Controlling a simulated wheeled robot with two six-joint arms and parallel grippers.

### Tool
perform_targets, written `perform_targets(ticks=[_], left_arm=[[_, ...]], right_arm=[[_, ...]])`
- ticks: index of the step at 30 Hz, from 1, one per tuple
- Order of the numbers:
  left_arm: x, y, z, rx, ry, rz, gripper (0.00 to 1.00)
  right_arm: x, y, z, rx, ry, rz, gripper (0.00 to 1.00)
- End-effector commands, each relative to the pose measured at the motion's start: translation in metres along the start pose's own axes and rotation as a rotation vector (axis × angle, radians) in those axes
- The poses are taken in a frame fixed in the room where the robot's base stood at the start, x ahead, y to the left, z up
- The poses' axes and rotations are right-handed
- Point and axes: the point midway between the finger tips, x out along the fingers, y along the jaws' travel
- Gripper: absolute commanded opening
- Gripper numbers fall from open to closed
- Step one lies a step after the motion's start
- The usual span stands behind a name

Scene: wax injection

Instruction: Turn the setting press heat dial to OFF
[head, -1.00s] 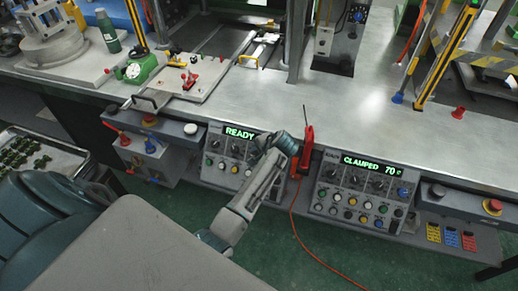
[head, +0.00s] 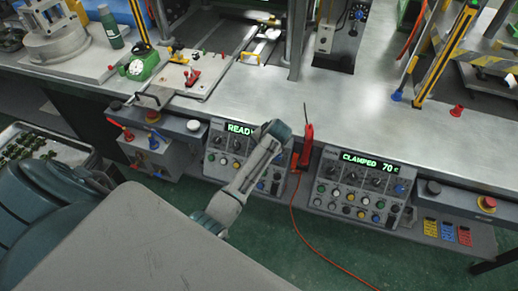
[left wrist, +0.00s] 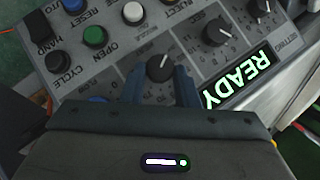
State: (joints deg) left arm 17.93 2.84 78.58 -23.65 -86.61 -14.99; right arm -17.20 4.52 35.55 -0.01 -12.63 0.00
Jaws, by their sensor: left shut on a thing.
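The left control panel (head: 212,165) has a green READY display (head: 239,129), partly covered by my left arm. In the left wrist view its knobs, coloured buttons and display (left wrist: 237,79) are close. My left gripper (left wrist: 159,84) is shut on a black dial (left wrist: 160,68) with a white pointer line, a finger on each side. The dial's scale is partly hidden by the fingers, so I cannot tell its setting. In the head view the fingertips are hidden behind my wrist. A second panel (head: 322,182) shows CLAMPED 70 (head: 369,163). My right gripper is not in view.
A red tool (head: 306,147) with a red cord stands at the bench edge between the panels. The steel bench top (head: 260,95) is mostly clear above the panels.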

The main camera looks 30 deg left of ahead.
Motion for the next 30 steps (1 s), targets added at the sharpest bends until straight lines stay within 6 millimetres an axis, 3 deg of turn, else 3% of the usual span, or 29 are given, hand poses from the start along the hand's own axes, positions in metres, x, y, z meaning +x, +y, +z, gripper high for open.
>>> perform_targets(ticks=[1,4,16,30], left_arm=[[0.001,0.001,0.001,0.0,-0.003,0.002,0.31],[0.001,0.001,0.001,0.0,-0.002,0.002,0.49],[-0.009,0.001,-0.001,-0.001,0.002,0.001,0.49],[-0.093,0.002,-0.001,-0.001,0.002,0.002,0.49]], right_arm=[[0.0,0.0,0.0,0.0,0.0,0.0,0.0],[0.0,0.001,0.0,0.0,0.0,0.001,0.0],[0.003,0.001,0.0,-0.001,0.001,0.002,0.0],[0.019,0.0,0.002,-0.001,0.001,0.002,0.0]])
